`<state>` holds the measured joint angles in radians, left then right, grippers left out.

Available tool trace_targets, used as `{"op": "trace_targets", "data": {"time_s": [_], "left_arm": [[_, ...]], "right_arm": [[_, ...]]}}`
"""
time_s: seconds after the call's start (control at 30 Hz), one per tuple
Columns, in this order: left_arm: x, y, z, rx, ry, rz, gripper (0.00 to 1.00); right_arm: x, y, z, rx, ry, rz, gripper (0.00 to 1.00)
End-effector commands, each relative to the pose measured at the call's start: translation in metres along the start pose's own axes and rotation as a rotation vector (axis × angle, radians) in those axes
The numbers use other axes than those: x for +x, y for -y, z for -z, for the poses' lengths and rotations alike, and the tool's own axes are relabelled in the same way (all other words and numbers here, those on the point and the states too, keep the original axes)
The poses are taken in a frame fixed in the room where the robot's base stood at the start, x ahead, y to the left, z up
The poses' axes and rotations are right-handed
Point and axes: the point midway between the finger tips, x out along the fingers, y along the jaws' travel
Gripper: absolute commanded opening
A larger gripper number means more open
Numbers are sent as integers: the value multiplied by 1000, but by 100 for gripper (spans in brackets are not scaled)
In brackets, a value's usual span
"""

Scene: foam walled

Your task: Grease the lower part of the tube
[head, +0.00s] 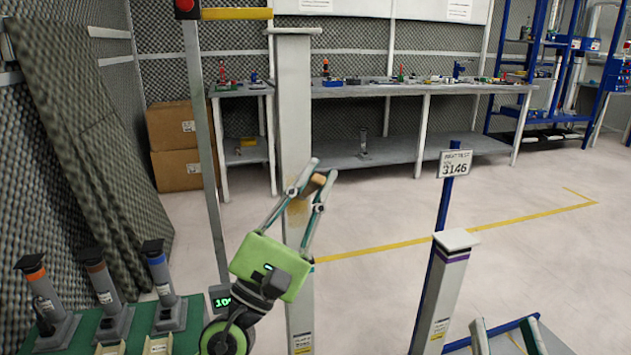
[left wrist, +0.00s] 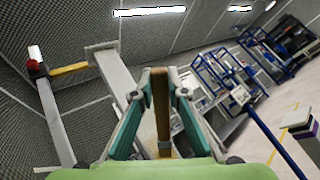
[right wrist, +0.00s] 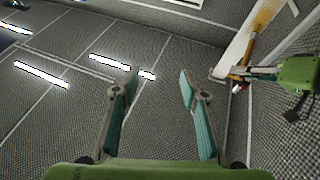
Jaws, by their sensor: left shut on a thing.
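A tall white square tube (head: 294,130) stands upright in the middle of the head view, with a yellow-brown smear at gripper height. The tube also shows in the left wrist view (left wrist: 118,82) and, with an amber patch, in the right wrist view (right wrist: 245,45). My left gripper (head: 318,184) is shut on a wooden-handled tool, seemingly a brush (left wrist: 161,105), in front of the tube at the smear. The tool's working end is hidden, so I cannot tell whether it touches. My right gripper (right wrist: 157,85) is open and empty, low at the right of the head view.
A shorter white tube (head: 448,275) with a purple band stands at right, before a blue post with a sign (head: 455,163). Several grey tools stand on a green surface (head: 85,330) at lower left. A workbench (head: 420,88) and cardboard boxes (head: 180,175) are behind. Open floor lies between.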

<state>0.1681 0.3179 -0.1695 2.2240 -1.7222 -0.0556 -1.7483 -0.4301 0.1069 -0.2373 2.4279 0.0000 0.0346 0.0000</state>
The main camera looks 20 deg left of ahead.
Motion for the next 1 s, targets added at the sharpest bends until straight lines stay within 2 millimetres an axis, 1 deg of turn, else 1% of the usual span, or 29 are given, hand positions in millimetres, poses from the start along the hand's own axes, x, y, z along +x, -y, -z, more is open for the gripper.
{"op": "trace_targets", "data": {"time_s": [0.2, 0.43, 1.0], "left_arm": [[3, -2, -2, 0, 0, 0, 0], [4, -3, -3, 0, 0, 0, 0], [12, -8, -8, 0, 0, 0, 0]], "right_arm": [[-1, -2, -15, -3, 76, -4, 40], [-2, -3, -23, -4, 113, -6, 40], [-16, -10, -72, -11, 357, -19, 40]]}}
